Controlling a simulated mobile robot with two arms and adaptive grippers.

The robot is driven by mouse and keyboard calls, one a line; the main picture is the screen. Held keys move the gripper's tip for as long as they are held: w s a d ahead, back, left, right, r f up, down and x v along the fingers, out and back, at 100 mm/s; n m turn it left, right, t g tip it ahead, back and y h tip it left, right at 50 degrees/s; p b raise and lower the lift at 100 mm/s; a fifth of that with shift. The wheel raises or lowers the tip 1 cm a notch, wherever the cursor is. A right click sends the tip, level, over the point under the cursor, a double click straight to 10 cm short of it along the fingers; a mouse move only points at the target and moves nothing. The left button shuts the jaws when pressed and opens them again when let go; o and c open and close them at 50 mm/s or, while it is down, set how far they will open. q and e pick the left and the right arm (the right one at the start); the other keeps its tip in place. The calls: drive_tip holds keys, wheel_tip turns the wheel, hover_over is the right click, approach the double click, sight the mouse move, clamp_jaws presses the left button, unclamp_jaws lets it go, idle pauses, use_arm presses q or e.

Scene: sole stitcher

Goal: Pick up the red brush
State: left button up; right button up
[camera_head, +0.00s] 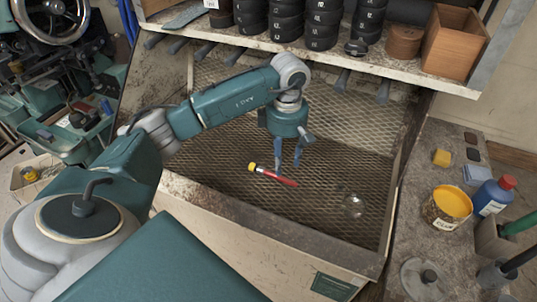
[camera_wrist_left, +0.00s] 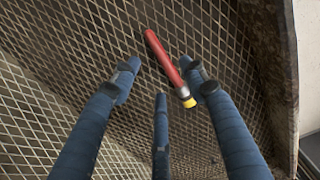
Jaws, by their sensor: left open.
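The red brush (camera_head: 280,178) lies on the mesh floor of the bin, its yellow-tipped end to the left and its red part to the right. In the left wrist view the brush (camera_wrist_left: 163,56) lies slanted beyond the fingers, its yellow tip near the right-hand finger. My left gripper (camera_head: 287,162) points down over the bin, close to the brush. In the wrist view my left gripper (camera_wrist_left: 162,82) has its blue fingers spread apart with nothing held between them. My right gripper is not in view.
The mesh bin (camera_head: 230,205) has a raised front rim. A shelf (camera_head: 330,62) with black rolls and a wooden box overhangs its back. A yellow paint tin (camera_head: 447,207) and blue bottle (camera_head: 492,197) stand on the right-hand counter.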

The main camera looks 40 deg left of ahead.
sight(283, 177)
use_arm(q)
drive_tip(key=shift+f, duration=0.4)
wheel_tip(283, 177, down, 5)
drive_tip(key=p, duration=0.3)
drive_tip(key=shift+s+d+r, duration=0.1)
drive_tip(key=shift+d, duration=0.05)
drive_tip(key=shift+f, duration=0.25)
clamp_jaws()
